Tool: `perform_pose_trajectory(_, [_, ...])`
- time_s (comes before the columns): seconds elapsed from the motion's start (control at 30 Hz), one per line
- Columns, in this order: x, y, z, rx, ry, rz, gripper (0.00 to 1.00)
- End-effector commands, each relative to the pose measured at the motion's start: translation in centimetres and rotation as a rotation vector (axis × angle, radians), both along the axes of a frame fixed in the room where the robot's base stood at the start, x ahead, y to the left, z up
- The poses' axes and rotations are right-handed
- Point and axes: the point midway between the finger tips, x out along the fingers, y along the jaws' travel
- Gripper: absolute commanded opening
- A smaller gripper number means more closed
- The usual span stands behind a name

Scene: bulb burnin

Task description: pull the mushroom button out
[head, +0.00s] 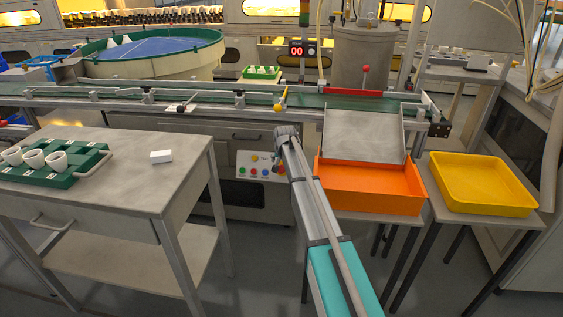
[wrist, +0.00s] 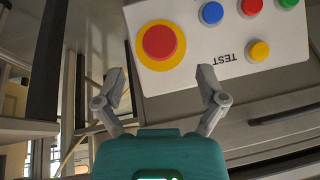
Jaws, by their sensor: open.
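The mushroom button (wrist: 160,41) shows in the wrist view as a red round head on a yellow ring. It sits on a pale control panel (wrist: 205,62) marked TEST, upside down in that view. My gripper (wrist: 161,72) is open and empty. Its two fingers are spread wide below the button in the picture, apart from it. In the head view the panel (head: 244,158) is on the cabinet front under the conveyor. My gripper (head: 287,133) is in front of and above its right end there. I cannot tell from these views how far the button stands out.
Blue, red, green and yellow small buttons (wrist: 258,50) share the panel. The conveyor (head: 220,97) runs above it. An orange tray (head: 370,202) stands right of my arm. A grey table (head: 130,190) with a green rack stands left.

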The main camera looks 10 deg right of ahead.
Motion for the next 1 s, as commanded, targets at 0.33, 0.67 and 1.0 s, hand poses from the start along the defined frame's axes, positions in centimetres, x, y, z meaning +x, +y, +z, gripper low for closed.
perform_pose_trajectory(0.33, [-1.4,0.1,3.3,0.000,0.000,0.000,0.90])
perform_pose_trajectory(0.67, [-2.6,0.1,6.0,0.000,0.000,0.000,0.90])
perform_pose_trajectory(1.0, [-5.0,0.1,8.6,-0.006,0.015,0.015,0.90])
